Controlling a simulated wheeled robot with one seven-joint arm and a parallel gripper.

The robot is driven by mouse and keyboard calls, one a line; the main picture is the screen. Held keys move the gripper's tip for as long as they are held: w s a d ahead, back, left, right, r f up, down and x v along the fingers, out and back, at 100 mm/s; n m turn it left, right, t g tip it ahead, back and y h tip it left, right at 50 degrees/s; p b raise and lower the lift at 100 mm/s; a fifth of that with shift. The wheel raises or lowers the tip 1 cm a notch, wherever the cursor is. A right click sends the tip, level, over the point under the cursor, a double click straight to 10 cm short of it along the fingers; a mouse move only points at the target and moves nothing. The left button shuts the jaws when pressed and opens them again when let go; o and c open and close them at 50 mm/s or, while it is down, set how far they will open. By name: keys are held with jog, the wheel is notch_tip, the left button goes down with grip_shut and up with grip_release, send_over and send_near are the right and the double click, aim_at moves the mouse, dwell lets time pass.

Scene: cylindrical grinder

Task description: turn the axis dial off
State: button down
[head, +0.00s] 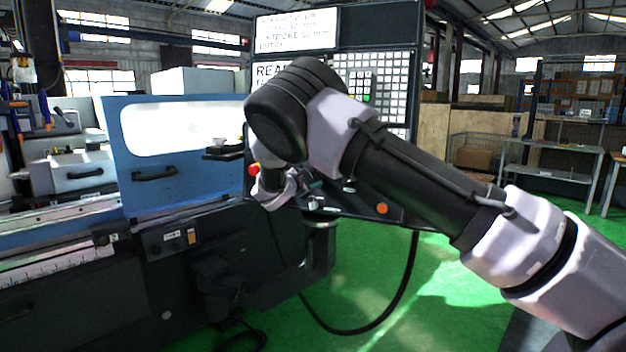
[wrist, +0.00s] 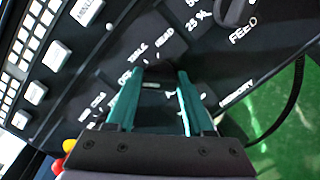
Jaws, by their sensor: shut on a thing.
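In the wrist view, my gripper (wrist: 161,73) has its two teal fingers on either side of a dark dial, the axis dial (wrist: 157,88), on the black control panel. The gripper is shut on this dial. White lettering surrounds it, partly covered by the fingers and too blurred to read surely, so the dial's setting cannot be told. In the head view, my gripper (head: 316,186) is at the lower part of the control panel (head: 405,40), mostly behind my own wrist, and the dial is hidden there.
A dark feed knob (wrist: 236,12) is at the upper right of the wrist view. White keys (wrist: 56,55) are at left. A red button (head: 254,169) and an orange button (head: 382,208) are on the panel. A cable (head: 402,290) hangs below. The blue machine door (head: 185,190) stands left.

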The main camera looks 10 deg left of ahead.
dwell(0.4)
jog(key=shift+c, duration=1.5)
grip_release()
jog(key=v, duration=1)
jog(key=shift+s, duration=0.4)
jog(key=shift+a, duration=0.15)
